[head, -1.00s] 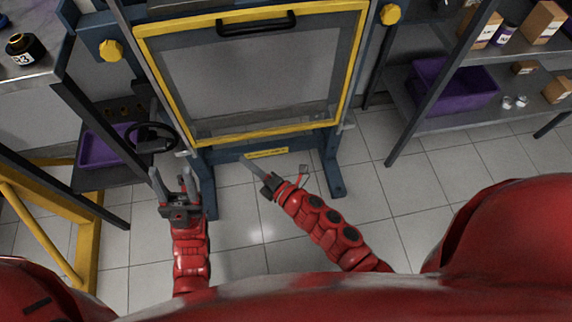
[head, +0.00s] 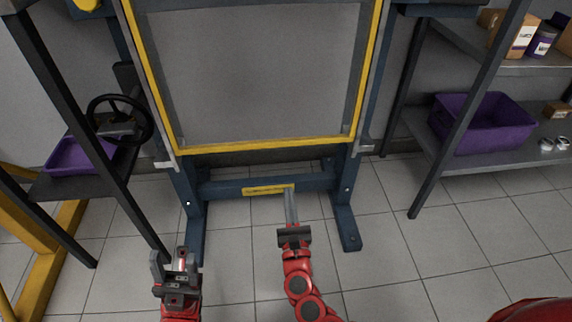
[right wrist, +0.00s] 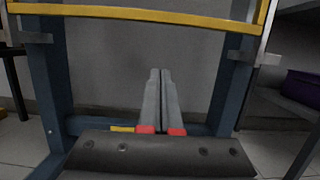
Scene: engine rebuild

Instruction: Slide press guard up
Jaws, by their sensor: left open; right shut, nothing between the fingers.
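The press guard (head: 258,148) is a yellow-framed mesh panel on the front of the blue press (head: 345,205). It hangs low in the head view, and its top edge is out of frame. Its yellow bottom bar (right wrist: 150,15) crosses the top of the right wrist view. My right gripper (head: 290,190) is shut and empty, in front of the press below the guard's bottom bar and apart from it. It also shows in the right wrist view (right wrist: 160,75). My left gripper (head: 168,255) is open and empty, lower left of the press.
A shelf with a purple bin (head: 485,125) stands to the right. To the left is a rack with a purple tray (head: 78,155) and a black handwheel (head: 118,120). A yellow label (head: 265,190) is on the press's lower crossbeam. The tiled floor in front is clear.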

